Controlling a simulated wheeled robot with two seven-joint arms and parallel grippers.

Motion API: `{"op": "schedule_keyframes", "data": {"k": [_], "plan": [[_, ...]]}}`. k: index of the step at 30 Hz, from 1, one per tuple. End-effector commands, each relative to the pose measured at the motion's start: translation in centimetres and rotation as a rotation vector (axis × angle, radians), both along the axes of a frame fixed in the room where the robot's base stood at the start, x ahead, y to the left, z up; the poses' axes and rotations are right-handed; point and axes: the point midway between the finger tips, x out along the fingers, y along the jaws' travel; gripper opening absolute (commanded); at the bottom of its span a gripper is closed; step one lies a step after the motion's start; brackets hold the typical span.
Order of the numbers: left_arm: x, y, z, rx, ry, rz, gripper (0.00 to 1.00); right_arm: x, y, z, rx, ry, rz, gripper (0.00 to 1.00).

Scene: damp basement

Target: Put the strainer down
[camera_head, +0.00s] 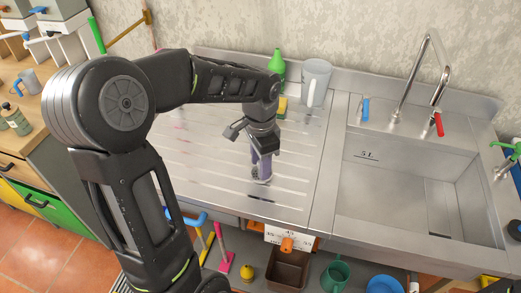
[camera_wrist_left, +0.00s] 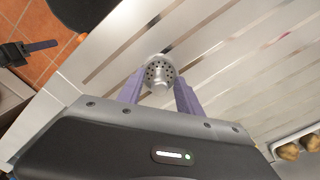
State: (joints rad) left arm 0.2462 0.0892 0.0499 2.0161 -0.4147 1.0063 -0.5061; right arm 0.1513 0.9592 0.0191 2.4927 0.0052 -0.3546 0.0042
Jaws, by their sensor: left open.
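The strainer (camera_wrist_left: 160,70) is a small round metal piece with a perforated face, seen in the left wrist view against the ribbed steel draining board (camera_head: 205,165). My left gripper (camera_head: 261,170) points down at the board in the head view. Its purple fingers are open, one on each side of the strainer in the wrist view, and I cannot tell whether they touch it. In the head view the strainer is mostly hidden by the fingers. What seems to be my right gripper (camera_wrist_left: 42,45) shows at the left of the wrist view; its opening is unclear.
A green bottle (camera_head: 277,66), a yellow sponge (camera_head: 282,106) and a grey jug (camera_head: 315,82) stand at the back of the board. The sink basin (camera_head: 400,190) with its tap is at the right. The board's left and front parts are clear.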

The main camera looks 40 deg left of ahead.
Motion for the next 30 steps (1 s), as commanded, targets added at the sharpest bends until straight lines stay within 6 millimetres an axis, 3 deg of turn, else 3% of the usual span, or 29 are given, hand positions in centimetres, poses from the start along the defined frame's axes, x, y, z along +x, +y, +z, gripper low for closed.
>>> {"op": "schedule_keyframes", "data": {"k": [5,18,23,30], "plan": [[0.1,0.0,2.1,0.002,-0.005,0.000,0.42,0.0,0.0,-0.2,0.000,0.000,0.000,0.36],[0.1,0.0,10.6,0.000,-0.004,0.000,0.42,0.1,0.0,-0.6,0.002,-0.003,0.000,0.36],[0.0,0.0,11.9,-0.001,-0.001,0.000,0.42,0.1,0.0,-0.6,0.002,-0.003,0.001,0.36],[0.0,0.0,12.0,0.000,0.000,0.000,0.42,0.1,0.0,-0.6,0.002,-0.003,0.000,0.36]]}}
